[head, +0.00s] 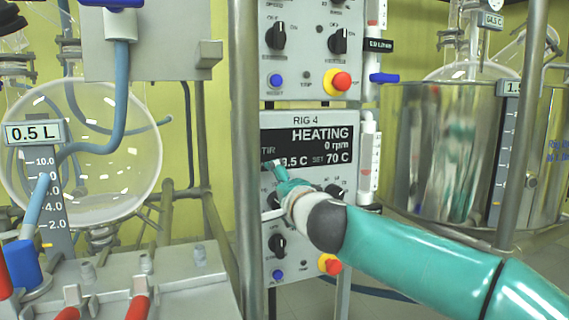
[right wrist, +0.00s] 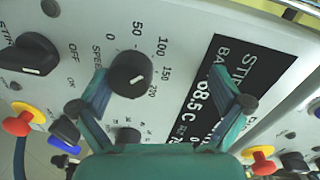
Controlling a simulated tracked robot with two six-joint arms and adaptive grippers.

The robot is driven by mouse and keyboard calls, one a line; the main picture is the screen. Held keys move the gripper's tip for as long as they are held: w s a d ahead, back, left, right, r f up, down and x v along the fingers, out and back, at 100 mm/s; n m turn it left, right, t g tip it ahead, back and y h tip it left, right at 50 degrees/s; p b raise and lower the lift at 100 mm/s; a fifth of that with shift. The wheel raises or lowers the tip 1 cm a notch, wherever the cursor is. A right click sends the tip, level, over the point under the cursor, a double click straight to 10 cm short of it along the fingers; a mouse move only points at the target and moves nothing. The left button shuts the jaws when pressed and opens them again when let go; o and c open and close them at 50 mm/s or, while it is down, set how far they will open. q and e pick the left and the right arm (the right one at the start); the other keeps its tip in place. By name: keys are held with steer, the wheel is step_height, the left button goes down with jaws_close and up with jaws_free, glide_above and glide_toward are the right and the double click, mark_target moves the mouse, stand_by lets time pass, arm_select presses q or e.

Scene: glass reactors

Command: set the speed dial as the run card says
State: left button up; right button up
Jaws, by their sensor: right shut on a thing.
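The Rig 4 control panel (head: 305,215) stands mid-picture in the head view; its display (head: 307,145) reads HEATING, 0 rpm and SET 70 C. The black speed dial (right wrist: 130,75) shows in the right wrist view, with a scale from 0 through 50, 100 and 150 to 200. I cannot tell its pointer's exact setting. In the head view my arm hides the dial. My left gripper is not in view. I see no run card.
Below the dial are more knobs, a blue button (head: 278,275) and a red-and-yellow stop button (head: 330,264). A similar panel (head: 310,50) is above. A glass vessel (head: 85,150) stands left, a steel tank (head: 440,150) right. A metal post (head: 245,150) runs beside the panel.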

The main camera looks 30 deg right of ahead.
steer(key=shift+s+a+r, duration=0.15)
steer(key=shift+a+r, duration=0.1)
steer(key=shift+r, duration=0.4)
steer(key=shift+s+a+r+t, duration=0.15)
steer(key=shift+s+t, duration=0.05)
steer(key=shift+t, duration=0.1)
steer(key=shift+c, duration=0.5)
steer(key=shift+s+f, duration=0.2)
steer(key=shift+s, duration=0.55)
steer(key=f+p+v, duration=0.2)
steer(key=p+v, duration=0.1)
steer(key=v, duration=1.5)
steer(key=shift+p, duration=0.3)
